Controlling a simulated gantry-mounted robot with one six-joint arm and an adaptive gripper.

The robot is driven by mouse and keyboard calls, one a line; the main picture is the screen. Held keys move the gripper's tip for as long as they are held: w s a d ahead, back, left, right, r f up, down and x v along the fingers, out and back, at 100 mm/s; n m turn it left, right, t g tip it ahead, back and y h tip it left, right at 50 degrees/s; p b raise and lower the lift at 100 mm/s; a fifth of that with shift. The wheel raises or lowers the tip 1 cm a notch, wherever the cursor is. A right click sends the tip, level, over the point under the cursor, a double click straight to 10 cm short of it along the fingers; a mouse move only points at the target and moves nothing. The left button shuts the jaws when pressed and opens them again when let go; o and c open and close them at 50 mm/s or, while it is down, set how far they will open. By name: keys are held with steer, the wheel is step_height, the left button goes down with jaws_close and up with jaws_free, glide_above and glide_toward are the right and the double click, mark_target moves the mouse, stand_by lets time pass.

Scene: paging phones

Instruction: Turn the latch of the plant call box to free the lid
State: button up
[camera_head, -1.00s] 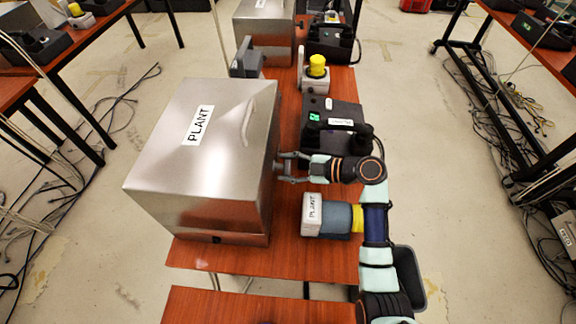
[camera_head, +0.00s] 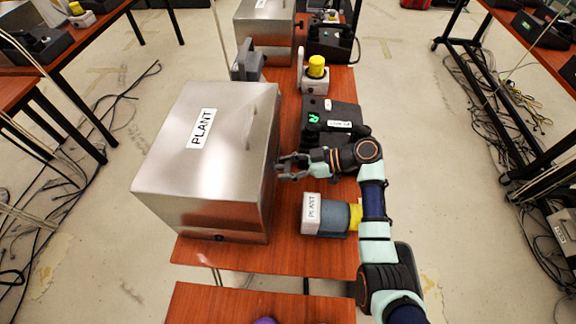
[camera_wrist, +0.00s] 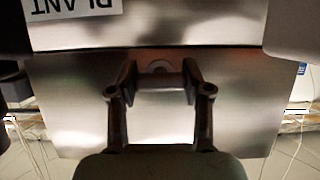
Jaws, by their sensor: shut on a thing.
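The plant call box (camera_head: 195,205) is a large brushed-metal box with a closed lid (camera_head: 232,118) and a white PLANT label (camera_head: 201,128). It stands on the red-brown table. My gripper (camera_head: 284,167) is at its right side. In the wrist view my gripper (camera_wrist: 160,72) has its fingers at the box front (camera_wrist: 150,115), just under the lid's edge. A small rounded metal piece, apparently the latch (camera_wrist: 158,67), shows between the fingertips, which are shut on it. In the head view my gripper hides the latch.
A grey-and-white PLANT-labelled device (camera_head: 326,214) lies just in front of my arm. A black phone (camera_head: 334,120) with a green display sits behind it. A yellow-topped box (camera_head: 316,75) stands farther back. The table's near right strip (camera_head: 290,260) is clear.

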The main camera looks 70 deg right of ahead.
stand_by(0.3)
steer(key=o, duration=1.2)
steer(key=v, duration=1.2)
steer(key=shift+s, duration=0.1)
